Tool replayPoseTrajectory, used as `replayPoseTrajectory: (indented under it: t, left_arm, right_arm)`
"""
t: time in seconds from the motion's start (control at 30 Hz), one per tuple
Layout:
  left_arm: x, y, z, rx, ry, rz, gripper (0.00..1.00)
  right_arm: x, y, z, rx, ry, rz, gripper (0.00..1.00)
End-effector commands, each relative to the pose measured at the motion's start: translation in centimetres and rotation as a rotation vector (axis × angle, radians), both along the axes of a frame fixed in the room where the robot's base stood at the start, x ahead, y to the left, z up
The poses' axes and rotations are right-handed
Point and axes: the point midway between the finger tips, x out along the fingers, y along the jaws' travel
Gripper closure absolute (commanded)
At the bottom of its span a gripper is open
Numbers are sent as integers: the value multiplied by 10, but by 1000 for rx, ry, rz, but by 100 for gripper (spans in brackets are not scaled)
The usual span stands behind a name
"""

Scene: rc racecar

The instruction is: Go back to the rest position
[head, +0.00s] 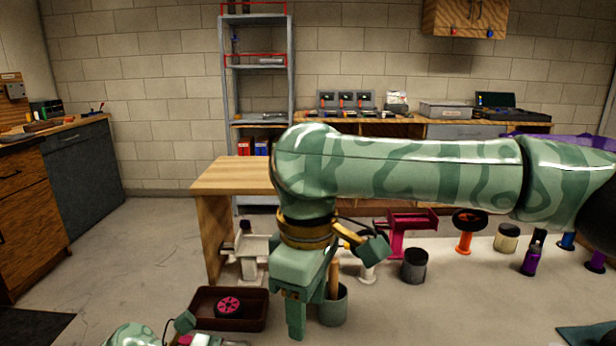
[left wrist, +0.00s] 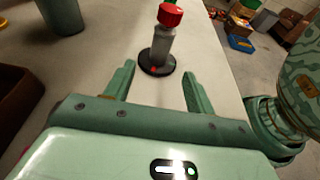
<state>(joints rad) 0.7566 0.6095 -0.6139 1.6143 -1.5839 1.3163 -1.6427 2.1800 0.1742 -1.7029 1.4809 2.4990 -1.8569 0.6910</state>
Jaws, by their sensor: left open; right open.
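My right gripper (head: 297,325) hangs down in the middle of the head view, from a green patterned arm coming in from the right. It is open, with nothing seen between its fingers. My left gripper shows only partly, low at the left edge of the bottom in the head view (head: 168,336). In the left wrist view it (left wrist: 160,82) is open and empty. A grey post with a red cap and a black base (left wrist: 162,48) stands upright just beyond its fingertips, apart from them.
A brown tray (head: 205,321) holds a black wheel with a pink hub (head: 228,307). A grey-green cup (head: 333,312) with a wooden handle stands beside my right gripper. A pink stand (head: 405,225), a dark cup (head: 414,266) and a purple bottle (head: 531,261) stand further right.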

Motion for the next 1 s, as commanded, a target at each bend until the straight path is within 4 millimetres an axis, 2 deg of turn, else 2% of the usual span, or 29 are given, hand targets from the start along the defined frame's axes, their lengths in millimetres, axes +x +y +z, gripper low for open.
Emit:
replayPoseTrajectory:
  t: [0.1, 0.2, 0.53, 0.6, 0.67, 0.77, 0.8, 0.9, 1.0]
  left_arm:
    - [0, 18, 5, 1, 1, 0, 45]
    - [0, 26, 8, 1, 0, 1, 45]
    - [0, 28, 10, -1, 0, 0, 45]
    - [0, 28, 18, -1, -7, 0, 45]
    - [-2, 28, 38, -1, -23, -1, 45]
    - [-6, 28, 94, -1, -66, 0, 45]
    - [-9, 28, 122, -1, -86, 0, 45]
    - [-14, 28, 180, -1, -126, 0, 45]
    - [-18, 28, 214, -1, -145, 0, 45]
  right_arm:
    - [0, 0, 0, 0, 0, 0, 48]
    - [0, 0, 0, 0, 0, 0, 48]
    - [0, 0, 1, 0, 0, 0, 48]
    - [-2, 0, 9, 0, -8, 0, 48]
    - [-6, 0, 29, 0, -23, 0, 48]
    - [-17, 0, 85, 1, -66, 0, 48]
    - [-23, 0, 112, 1, -87, 0, 48]
    - [-35, 0, 170, 1, -126, 0, 48]
    - [-42, 0, 203, 0, -146, 0, 48]
